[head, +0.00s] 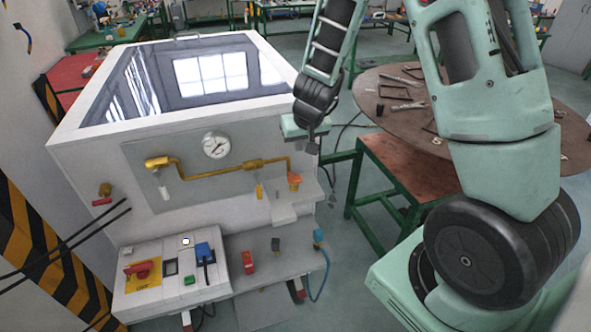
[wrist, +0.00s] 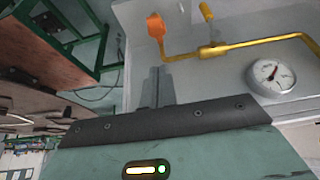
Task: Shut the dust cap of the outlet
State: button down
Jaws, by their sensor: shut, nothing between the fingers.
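A yellow pipe (head: 215,167) runs across the grey front panel of the white generator and ends at the right in an orange cap-like piece (head: 294,181). In the wrist view the orange piece (wrist: 155,25) stands at the end of the pipe (wrist: 180,57); whether it is a cap standing open or seated is too small to tell. My gripper (head: 311,147) is shut and empty, above and slightly right of the orange piece, apart from it in the head view. Its thin fingers (wrist: 157,85) point toward the orange piece in the wrist view.
A round gauge (head: 216,145) sits above the pipe. A control box (head: 172,270) with a red switch and a blue socket piece (head: 204,253) is below. A round brown table (head: 450,110) and a green-legged stand (head: 405,160) are at the right.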

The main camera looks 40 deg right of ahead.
jog(key=b, duration=0.1)
send_over(296, 178)
jog(key=f, duration=0.8)
jog(key=shift+s+a, duration=0.1)
jog(key=shift+s, duration=0.1)
jog(key=shift+s+a+f, duration=0.1)
jog(key=shift+s+f, duration=0.15)
jog(key=shift+f, duration=0.25)
jog(key=shift+s+f, duration=0.2)
jog(key=shift+f, duration=0.3)
jog(key=shift+s+f, duration=0.15)
jog(key=shift+f, duration=0.4)
jog(key=shift+a+f, duration=0.1)
jog(key=shift+f, duration=0.05)
